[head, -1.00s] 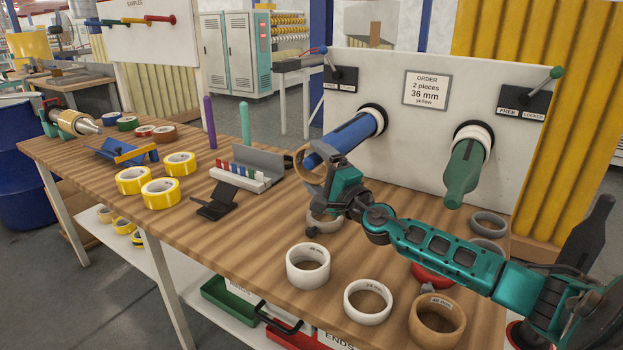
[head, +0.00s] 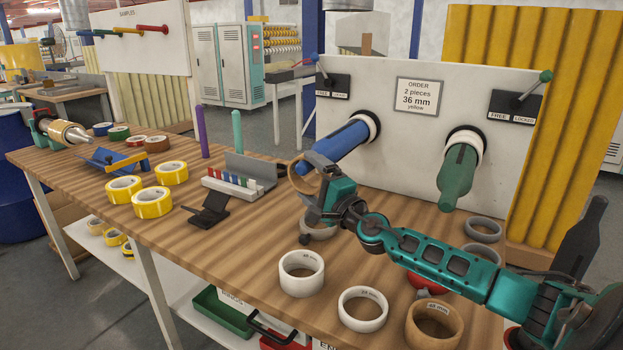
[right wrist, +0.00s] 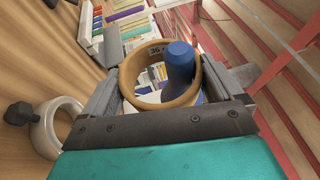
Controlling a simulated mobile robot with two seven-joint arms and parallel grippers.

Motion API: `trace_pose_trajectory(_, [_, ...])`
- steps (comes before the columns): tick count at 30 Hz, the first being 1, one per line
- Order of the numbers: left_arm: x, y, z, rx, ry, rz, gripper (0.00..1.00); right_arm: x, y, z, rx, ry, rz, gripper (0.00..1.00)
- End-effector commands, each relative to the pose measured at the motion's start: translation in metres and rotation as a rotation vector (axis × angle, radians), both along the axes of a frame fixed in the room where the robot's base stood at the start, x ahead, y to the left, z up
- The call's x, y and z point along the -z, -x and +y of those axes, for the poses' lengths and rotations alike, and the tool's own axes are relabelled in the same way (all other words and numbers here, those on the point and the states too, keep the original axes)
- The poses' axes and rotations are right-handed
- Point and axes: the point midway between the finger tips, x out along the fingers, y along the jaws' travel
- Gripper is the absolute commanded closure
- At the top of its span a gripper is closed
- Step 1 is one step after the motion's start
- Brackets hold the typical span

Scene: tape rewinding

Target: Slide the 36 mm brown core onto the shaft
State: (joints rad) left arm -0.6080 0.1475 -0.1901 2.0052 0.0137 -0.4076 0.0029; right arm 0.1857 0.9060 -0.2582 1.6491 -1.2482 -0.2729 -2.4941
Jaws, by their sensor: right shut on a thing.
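The brown core (head: 299,180) is at the free lower left end of the blue shaft (head: 345,143), which sticks out of the white panel. My right gripper (head: 313,172) is shut on the core. In the right wrist view the core (right wrist: 131,75), marked 36 inside, sits between the two fingers (right wrist: 163,84). The blue tip (right wrist: 180,62) shows within the core's opening and covers part of its far rim, so the core seems to be around the tip. How far it is on the shaft I cannot tell. My left gripper is not in view.
A green shaft (head: 457,176) stands out of the panel (head: 380,80) to the right. White cores (head: 301,273), grey rings (head: 484,228) and a larger brown core (head: 434,322) lie on the table below my right arm. Yellow rolls (head: 152,203) lie at the left.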

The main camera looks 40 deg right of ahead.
Motion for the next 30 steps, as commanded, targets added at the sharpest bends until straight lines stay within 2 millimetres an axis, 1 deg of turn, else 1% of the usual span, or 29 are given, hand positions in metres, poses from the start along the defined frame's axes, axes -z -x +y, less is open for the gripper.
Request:
trace_pose_trajectory(1, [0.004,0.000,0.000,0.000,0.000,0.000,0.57,0.004,0.000,0.000,0.000,0.001,0.000,0.37])
trace_pose_trajectory(2, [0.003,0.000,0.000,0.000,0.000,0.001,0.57,0.002,0.000,0.000,0.000,0.001,0.000,0.05])
trace_pose_trajectory(3, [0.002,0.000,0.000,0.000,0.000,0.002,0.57,0.002,0.000,0.000,0.000,0.001,0.000,0.01])
trace_pose_trajectory(4, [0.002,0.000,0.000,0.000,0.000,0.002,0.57,0.002,0.000,0.000,0.000,0.000,0.000,0.00])
trace_pose_trajectory(15, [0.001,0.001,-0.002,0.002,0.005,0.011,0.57,0.002,0.000,0.000,0.000,0.000,0.001,0.00])
trace_pose_trajectory(18, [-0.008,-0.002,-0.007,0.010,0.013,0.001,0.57,0.006,0.011,0.000,0.001,0.001,0.005,0.00])
trace_pose_trajectory(20, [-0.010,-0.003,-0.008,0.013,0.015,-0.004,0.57,0.007,0.019,0.000,0.000,0.002,0.006,0.00])
trace_pose_trajectory(30, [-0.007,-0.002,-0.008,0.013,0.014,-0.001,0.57,0.015,0.063,0.000,0.000,0.001,0.005,0.00])
